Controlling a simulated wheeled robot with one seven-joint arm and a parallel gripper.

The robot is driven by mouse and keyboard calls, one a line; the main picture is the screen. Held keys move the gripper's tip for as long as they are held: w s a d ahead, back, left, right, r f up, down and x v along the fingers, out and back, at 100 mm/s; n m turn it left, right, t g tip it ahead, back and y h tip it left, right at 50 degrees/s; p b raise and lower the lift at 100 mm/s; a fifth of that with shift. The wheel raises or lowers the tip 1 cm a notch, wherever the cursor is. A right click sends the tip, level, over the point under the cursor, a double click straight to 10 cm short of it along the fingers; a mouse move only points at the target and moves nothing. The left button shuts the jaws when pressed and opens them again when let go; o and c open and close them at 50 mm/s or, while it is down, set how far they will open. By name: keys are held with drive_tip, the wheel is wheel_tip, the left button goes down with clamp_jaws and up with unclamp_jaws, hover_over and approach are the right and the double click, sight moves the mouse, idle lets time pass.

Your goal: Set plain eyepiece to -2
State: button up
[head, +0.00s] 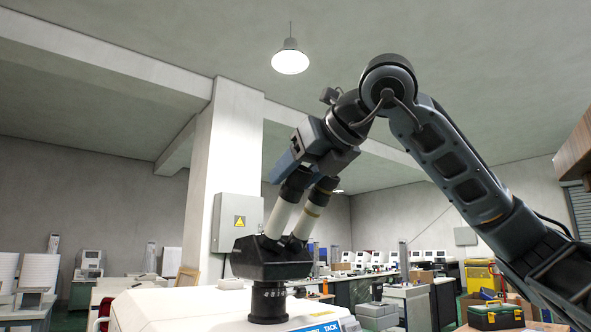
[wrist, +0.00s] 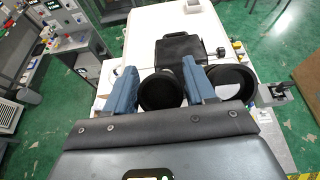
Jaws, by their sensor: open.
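In the head view, a microscope head (head: 272,258) has two white tubes with black eyepiece tops. The right eyepiece has a tan band (head: 313,207); the left, plain eyepiece (head: 280,217) shows no such band. My gripper (head: 303,168) is at their upper ends and partly hides them. In the wrist view, my gripper (wrist: 160,85) is open, its blue fingers on either side of the left black eyecup (wrist: 162,89). The other eyecup (wrist: 230,82) is just right of the right finger. No band shows in this view, so I cannot tell which eyepiece is between the fingers. No scale is readable.
The microscope stands on a white machine top (head: 190,310). A grey electrical box (head: 236,222) hangs on a pillar behind. A toolbox (head: 495,316) is at the lower right. Green floor (wrist: 265,25) shows beside the machine.

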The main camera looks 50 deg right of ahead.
drive_tip(key=shift+w, duration=0.1)
drive_tip(key=c, duration=0.7)
